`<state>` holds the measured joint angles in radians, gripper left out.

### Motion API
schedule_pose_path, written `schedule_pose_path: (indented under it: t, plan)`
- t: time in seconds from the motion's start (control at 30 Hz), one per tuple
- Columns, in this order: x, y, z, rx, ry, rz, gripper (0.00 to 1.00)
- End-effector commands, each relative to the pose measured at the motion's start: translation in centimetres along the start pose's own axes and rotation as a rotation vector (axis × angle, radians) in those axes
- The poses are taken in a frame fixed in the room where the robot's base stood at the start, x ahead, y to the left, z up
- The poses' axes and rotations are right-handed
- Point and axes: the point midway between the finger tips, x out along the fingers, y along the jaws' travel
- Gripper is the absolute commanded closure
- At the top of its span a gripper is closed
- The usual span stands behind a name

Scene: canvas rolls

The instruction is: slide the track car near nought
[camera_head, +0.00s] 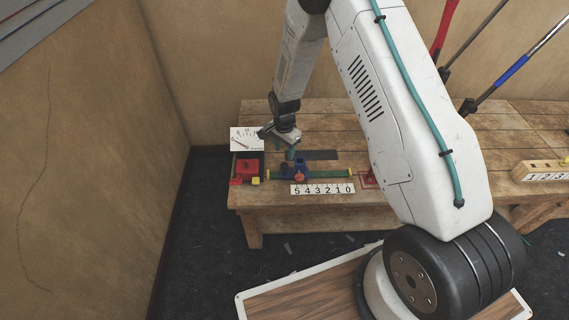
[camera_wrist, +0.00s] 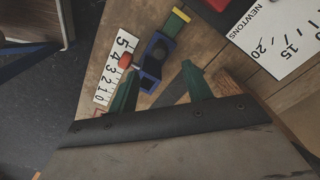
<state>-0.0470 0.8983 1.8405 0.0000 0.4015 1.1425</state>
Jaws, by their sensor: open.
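The track car (camera_head: 296,166) is blue with an orange knob and sits on a green track (camera_head: 328,174) with yellow ends. A white number strip (camera_head: 322,189) runs 5 to 0, left to right, along the track's front. The car is at the 5 and 4 end, far from the 0. It also shows in the wrist view (camera_wrist: 153,62), beyond my fingertips. My gripper (camera_wrist: 160,88) is open, its green fingers spread, with the car's blue frame close to the left finger. In the head view my gripper (camera_head: 291,154) is just above and behind the car; contact cannot be told.
A white newton dial (camera_head: 246,139) and a red block (camera_head: 247,168) stand left of the track on the wooden workbench (camera_head: 400,222). A dark strip (camera_head: 322,155) lies behind the track. A red piece (camera_head: 368,179) sits beyond its right end. Handled tools lean at the back right.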

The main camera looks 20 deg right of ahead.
Motion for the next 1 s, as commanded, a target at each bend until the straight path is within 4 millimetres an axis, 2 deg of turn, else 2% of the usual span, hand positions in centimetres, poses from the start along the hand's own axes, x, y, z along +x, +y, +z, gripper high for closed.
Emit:
schedule_pose_path:
  t: [0.5,0.67,0.9,1.0]
  plan:
    - [7.2,0.1,0.0,0.005,-0.001,0.003,0.5]
    - [8.1,0.0,0.0,0.004,0.0,0.001,0.5]
    - [8.1,0.0,0.0,0.004,0.0,0.001,0.5]
    - [8.1,0.0,0.0,0.004,0.0,0.001,0.78]
